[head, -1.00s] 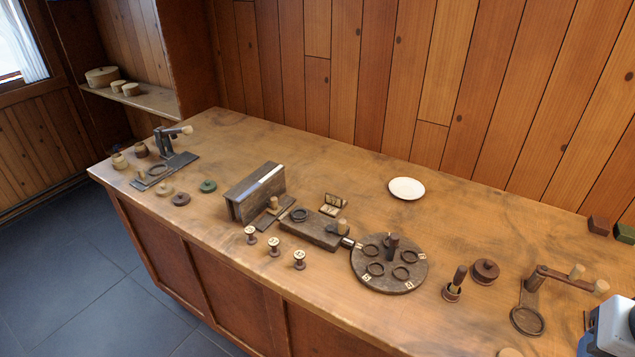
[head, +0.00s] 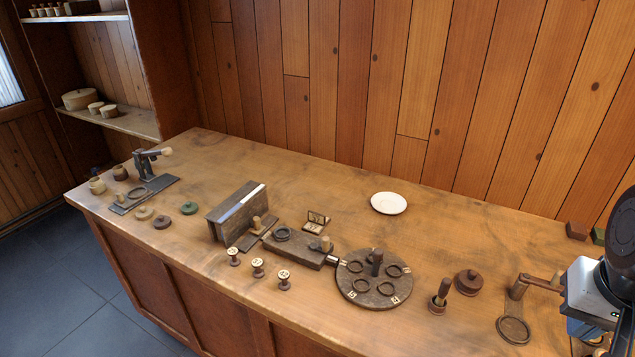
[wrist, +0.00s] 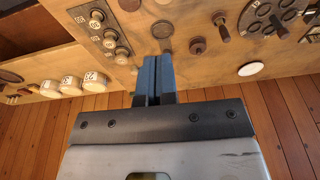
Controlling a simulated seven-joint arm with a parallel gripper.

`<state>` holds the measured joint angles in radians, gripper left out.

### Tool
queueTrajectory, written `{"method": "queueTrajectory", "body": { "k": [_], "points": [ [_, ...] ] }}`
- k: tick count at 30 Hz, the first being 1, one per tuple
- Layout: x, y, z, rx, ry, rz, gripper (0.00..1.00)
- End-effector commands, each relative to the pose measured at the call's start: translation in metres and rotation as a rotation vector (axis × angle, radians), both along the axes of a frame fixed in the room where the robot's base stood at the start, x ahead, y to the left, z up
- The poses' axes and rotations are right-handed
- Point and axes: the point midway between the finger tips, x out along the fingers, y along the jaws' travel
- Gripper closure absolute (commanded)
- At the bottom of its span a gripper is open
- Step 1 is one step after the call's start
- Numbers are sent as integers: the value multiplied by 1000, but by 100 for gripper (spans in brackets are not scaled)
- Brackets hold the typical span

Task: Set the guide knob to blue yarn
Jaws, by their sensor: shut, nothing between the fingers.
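My gripper (wrist: 152,78) shows in the wrist view with its two blue-grey fingers together and nothing between them. Several small pegs could be knobs; I cannot tell which is the guide knob. In the head view, one pale peg (head: 325,243) stands on a dark wooden block (head: 296,252), beside a small hinged card with marks (head: 316,222). A dark round turntable (head: 350,293) with ring seats, pale marked tags and a central post stands right of the block. No blue yarn can be made out. The fingers are apart from the knobs on the bench.
A white plate (head: 388,203) lies behind the turntable. A lidded dark pot (head: 468,282) and a crank stand (head: 514,328) are at right. A lever device (head: 146,188) is at far left. The back left of the bench is clear.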

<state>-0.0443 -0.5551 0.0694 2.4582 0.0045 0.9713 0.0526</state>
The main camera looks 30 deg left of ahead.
Motion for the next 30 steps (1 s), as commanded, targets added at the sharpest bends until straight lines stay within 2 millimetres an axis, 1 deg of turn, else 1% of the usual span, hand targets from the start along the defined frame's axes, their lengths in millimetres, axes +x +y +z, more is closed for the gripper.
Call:
{"method": "queueTrajectory", "body": {
  "k": [3,11,17,26,30],
  "points": [
    [19,11,8,9,18,6,100],
    [60,37,24,25,56,18,100],
    [91,60,33,36,84,27,100],
    [135,100,43,49,130,40,100],
    [156,121,45,53,152,46,100]
  ]
}}
